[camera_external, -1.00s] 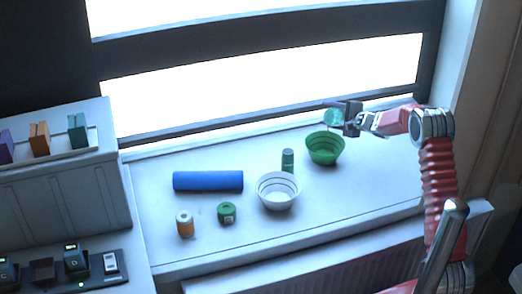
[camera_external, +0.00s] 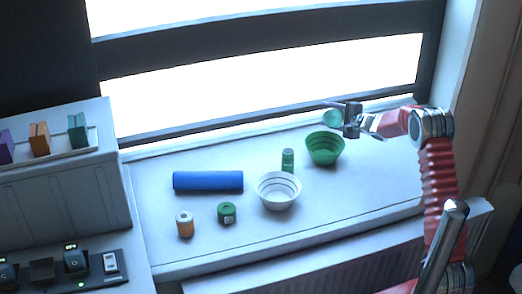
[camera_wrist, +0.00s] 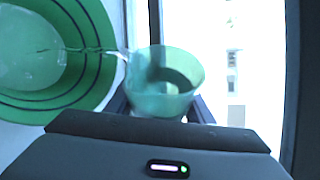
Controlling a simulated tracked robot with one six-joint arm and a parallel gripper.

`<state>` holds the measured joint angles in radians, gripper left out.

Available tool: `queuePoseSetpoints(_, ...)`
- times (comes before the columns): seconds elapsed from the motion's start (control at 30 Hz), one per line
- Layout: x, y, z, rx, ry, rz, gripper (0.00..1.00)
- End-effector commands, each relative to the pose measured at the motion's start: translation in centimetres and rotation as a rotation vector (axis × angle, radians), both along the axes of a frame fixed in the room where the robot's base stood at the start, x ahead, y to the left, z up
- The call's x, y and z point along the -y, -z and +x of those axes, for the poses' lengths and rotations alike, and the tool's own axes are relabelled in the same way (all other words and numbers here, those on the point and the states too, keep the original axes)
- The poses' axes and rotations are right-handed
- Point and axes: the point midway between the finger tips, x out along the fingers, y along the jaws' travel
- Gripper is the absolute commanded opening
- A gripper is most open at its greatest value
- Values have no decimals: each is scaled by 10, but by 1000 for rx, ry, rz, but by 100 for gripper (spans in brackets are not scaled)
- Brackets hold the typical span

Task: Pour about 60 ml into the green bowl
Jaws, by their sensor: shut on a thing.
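The green bowl (camera_external: 325,149) stands on the white sill below my gripper. It fills the upper left of the wrist view (camera_wrist: 92,85), with dark rings inside and a pale, shiny patch at its bottom. My gripper (camera_external: 345,112) is shut on a translucent teal cup (camera_external: 332,117), above the bowl's far rim in the outside view. In the wrist view the cup (camera_wrist: 163,85) is tilted, and a thin pale stream runs from its lip into the bowl. The amount of liquid in cup and bowl cannot be read.
A white bowl (camera_external: 278,192) and a small green bottle (camera_external: 288,160) stand left of the green bowl. A blue roll (camera_external: 208,181), an orange-and-white jar (camera_external: 185,225) and a green tin (camera_external: 227,212) are farther left. The window frame (camera_external: 250,123) is close behind; the right of the sill is clear.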

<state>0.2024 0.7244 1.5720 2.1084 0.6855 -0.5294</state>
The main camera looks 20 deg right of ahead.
Motion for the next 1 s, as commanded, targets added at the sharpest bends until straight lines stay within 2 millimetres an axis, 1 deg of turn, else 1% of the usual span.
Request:
queuePoseSetpoints(0.47, 0, 1, 0, 26, 0, -29, 22)
queuePoseSetpoints(1.0, -4, -3, -3, 60, -1, -66, 22)
